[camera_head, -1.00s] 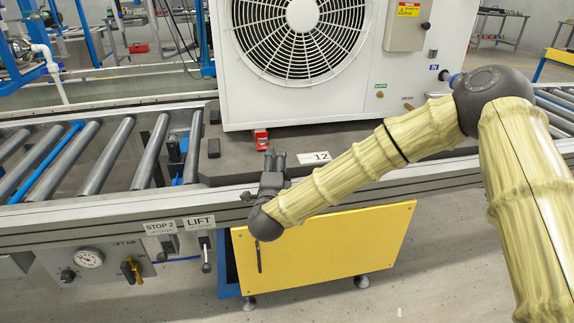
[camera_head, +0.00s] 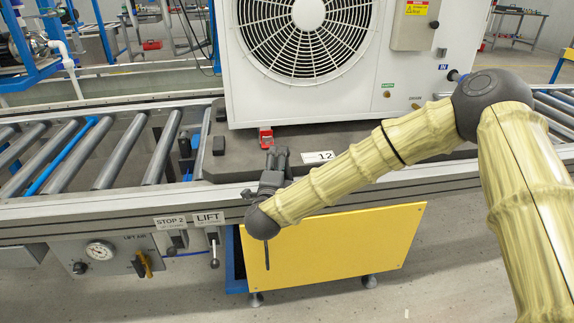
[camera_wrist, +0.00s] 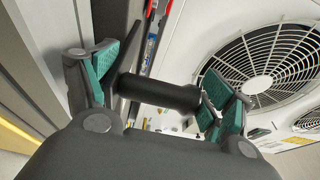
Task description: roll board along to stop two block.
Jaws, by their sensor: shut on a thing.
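The dark board (camera_head: 232,163) lies flat on the roller conveyor and bears a white fan unit (camera_head: 300,105). A tag marked 12 (camera_head: 318,157) sits on its near edge. The stop two block (camera_head: 186,148), dark with blue below, stands between rollers just left of the board, a narrow gap apart. A STOP 2 label (camera_head: 170,222) is on the rail below it. My gripper (camera_head: 271,162) is at the board's near edge. In the wrist view my gripper (camera_wrist: 160,90) is shut on a black bar-shaped handle (camera_wrist: 158,93) between its green pads.
Bare rollers (camera_head: 117,150) lie left of the board. A LIFT lever (camera_head: 213,248), a gauge (camera_head: 100,250) and a yellow valve (camera_head: 146,262) are on the front panel. A yellow panel (camera_head: 335,248) hangs below my arm. A red clip (camera_head: 266,137) is at the unit's foot.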

